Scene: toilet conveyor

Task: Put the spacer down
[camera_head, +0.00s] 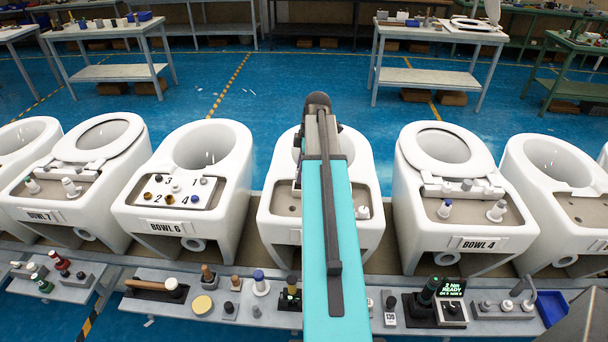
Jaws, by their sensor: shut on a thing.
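My teal arm reaches from the bottom of the head view over the middle toilet bowl (371,185), whose label is mostly covered. My gripper is hidden behind the arm. I cannot make out the spacer in this view; whatever my gripper holds is hidden too. A small white fitting (363,212) stands on the grey deck of the middle bowl, just right of the arm. A small dark hole shows in that deck left of the arm.
Bowl 6 (224,212) stands to the left with numbered fittings on its deck, and bowl 4 (481,252) to the right. In front, a grey bench (328,312) carries several tools, a display (451,289) reading "READY" and a blue bin (552,306).

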